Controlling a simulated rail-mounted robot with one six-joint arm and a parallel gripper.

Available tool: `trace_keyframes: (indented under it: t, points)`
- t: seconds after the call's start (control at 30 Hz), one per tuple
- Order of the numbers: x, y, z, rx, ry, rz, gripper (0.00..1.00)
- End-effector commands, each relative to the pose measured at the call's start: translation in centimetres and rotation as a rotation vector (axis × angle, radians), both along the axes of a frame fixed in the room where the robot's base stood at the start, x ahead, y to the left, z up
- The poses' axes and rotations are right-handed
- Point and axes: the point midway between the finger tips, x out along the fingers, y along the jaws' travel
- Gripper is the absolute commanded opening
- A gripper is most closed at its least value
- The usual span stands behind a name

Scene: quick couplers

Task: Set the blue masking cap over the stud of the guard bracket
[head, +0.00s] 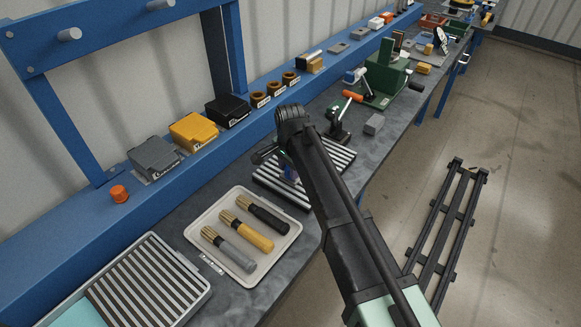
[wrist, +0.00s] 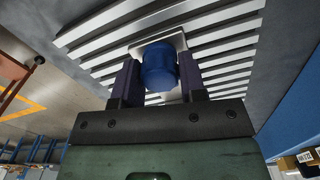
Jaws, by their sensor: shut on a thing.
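The blue masking cap (wrist: 159,64) is held between the two fingers of my gripper (wrist: 158,80) in the wrist view. A pale metal plate (wrist: 178,41), which looks like part of the guard bracket, shows right behind the cap, against the slatted rack (wrist: 90,38). The stud is not visible; the cap and fingers cover that area. I cannot tell whether the cap touches the bracket. In the head view my gripper (head: 287,168) is low over the slatted rack (head: 263,178), and my arm hides most of it and the bracket.
A white tray (head: 196,231) with grey, yellow and black brushes lies in front of the rack. A second slatted tray (head: 203,287) is at the lower left. A green vise (head: 385,78) stands farther back.

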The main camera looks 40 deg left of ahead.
Motion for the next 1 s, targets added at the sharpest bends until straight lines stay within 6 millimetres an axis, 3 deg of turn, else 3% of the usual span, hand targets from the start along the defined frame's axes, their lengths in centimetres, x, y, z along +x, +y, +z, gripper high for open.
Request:
trace_keyframes:
  t: [0.13, 0.17, 0.33, 0.53, 0.7, 1.0]
  points:
    - [0.0, 0.0, 0.05, 0.0, 0.0, 0.0, 0.16]
    - [0.0, 0.0, 0.06, 0.0, 0.0, 0.0, 0.43]
    - [0.0, 0.0, 0.06, 0.0, 0.0, 0.0, 0.68]
    - [0.0, 0.0, 0.05, 0.0, 0.0, 0.0, 0.7]
    - [0.0, 0.0, 0.05, 0.0, 0.0, 0.0, 0.94]
    - [0.0, 0.0, 0.31, 0.0, 0.0, 0.0, 0.94]
